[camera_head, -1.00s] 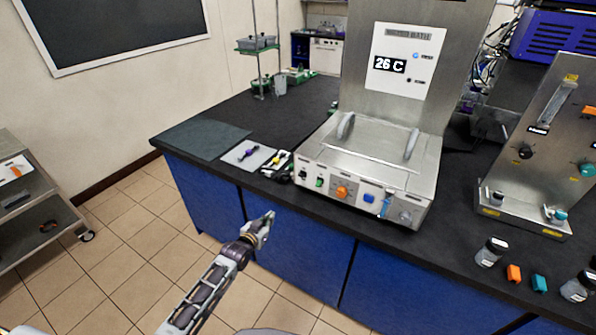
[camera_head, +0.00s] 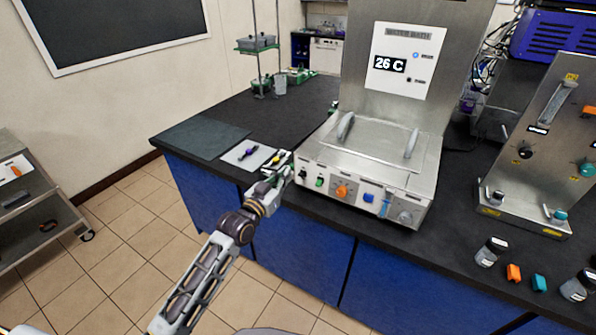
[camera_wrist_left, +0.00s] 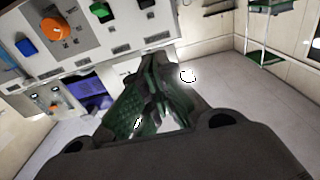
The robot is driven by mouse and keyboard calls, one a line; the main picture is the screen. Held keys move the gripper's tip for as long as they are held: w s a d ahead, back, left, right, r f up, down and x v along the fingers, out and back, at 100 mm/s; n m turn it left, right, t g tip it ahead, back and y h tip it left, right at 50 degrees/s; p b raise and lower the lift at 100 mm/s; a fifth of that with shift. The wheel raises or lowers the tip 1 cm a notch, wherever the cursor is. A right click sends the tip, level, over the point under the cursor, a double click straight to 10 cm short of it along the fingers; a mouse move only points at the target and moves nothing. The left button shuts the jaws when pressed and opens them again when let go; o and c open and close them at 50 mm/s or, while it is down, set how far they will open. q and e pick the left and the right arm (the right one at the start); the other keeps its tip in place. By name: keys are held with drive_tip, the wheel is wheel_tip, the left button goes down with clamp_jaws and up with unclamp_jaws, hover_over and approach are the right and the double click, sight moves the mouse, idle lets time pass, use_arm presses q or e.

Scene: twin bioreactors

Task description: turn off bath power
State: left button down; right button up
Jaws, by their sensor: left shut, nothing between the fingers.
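The water bath (camera_head: 365,150) is a steel box on the dark bench, with a lid, two handles and a back panel reading 26 C. Its front panel carries a dark switch (camera_head: 303,173) at the left end, a green button (camera_head: 319,182), an orange knob (camera_head: 342,191) and a blue button (camera_head: 368,197). In the left wrist view the green button (camera_wrist_left: 100,12) and orange knob (camera_wrist_left: 55,30) show at upper left, and the dark switch (camera_wrist_left: 146,3) is cut by the top edge. My left gripper (camera_head: 288,171) is shut and empty, close to the panel's left end; contact is unclear. My right gripper is out of view.
A pale mat (camera_head: 248,154) with small tools lies left of the bath. A steel panel with knobs (camera_head: 540,150) stands at the right, with jars (camera_head: 491,252) and small orange and teal blocks before it. The floor in front of the bench is clear.

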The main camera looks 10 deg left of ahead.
sight(304, 156)
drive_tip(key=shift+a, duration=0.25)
use_arm(q)
drive_tip(key=shift+w, duration=0.15)
drive_tip(key=x, duration=0.5)
drive_tip(key=p+x, duration=0.1)
drive_tip(key=x, duration=0.3)
drive_tip(key=shift+w+d+f, duration=0.1)
drive_tip(key=shift+w+f, duration=0.1)
drive_tip(key=shift+w, duration=0.15)
drive_tip(key=shift+s+f, duration=0.3)
drive_tip(key=shift+f, duration=0.55)
drive_tip(key=shift+s+f, duration=0.3)
drive_tip(key=shift+f, duration=0.55)
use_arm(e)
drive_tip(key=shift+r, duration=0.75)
use_arm(q)
drive_tip(key=shift+f, duration=0.1)
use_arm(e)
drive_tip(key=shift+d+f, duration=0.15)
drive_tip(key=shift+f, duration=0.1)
use_arm(q)
drive_tip(key=shift+s+b, duration=0.1)
drive_tip(key=shift+b, duration=0.35)
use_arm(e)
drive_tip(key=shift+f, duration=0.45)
